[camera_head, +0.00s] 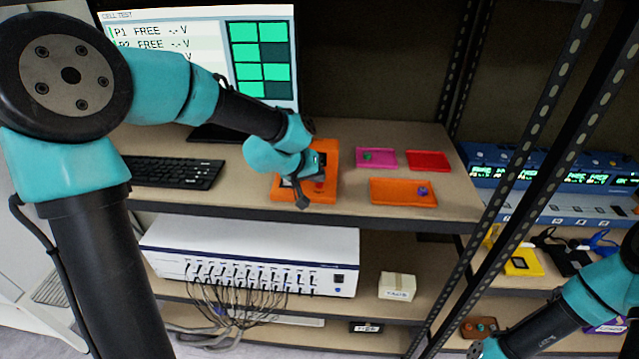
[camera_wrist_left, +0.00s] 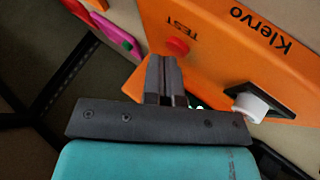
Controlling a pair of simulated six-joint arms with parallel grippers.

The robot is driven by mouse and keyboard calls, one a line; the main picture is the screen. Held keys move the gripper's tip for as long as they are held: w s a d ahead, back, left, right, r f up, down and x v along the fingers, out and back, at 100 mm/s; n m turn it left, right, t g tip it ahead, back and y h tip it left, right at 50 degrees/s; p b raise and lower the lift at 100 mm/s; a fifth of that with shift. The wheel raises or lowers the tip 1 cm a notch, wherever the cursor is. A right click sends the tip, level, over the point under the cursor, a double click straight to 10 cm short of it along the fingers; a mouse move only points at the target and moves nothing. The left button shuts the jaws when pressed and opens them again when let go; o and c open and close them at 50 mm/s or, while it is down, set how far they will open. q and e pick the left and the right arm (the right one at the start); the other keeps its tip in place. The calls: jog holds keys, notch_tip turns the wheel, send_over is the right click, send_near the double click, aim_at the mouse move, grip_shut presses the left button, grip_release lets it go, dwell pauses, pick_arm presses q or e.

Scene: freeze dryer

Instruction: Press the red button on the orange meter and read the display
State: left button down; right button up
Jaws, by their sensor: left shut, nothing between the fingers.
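The orange meter (camera_head: 331,158) lies on the upper shelf, mostly covered by my left gripper and wrist in the head view. Its red button (camera_wrist_left: 177,47), beside the word TEST, shows in the left wrist view, just past the fingertips. My left gripper (camera_wrist_left: 165,62) is shut and empty, its tips over the meter close to the button; I cannot tell whether they touch it. In the head view the left gripper (camera_head: 303,201) points down at the meter's front part. The meter's display is hidden behind the gripper. My right arm is at the lower right, its gripper out of frame.
A keyboard (camera_head: 172,172) and monitor (camera_head: 262,60) are at left. Metal rack posts stand at right.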

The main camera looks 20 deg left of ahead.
dwell(0.4)
pick_arm(q)
jog(key=shift+r, duration=0.5)
jog(key=shift+r, duration=3)
jog(key=shift+d, duration=0.1)
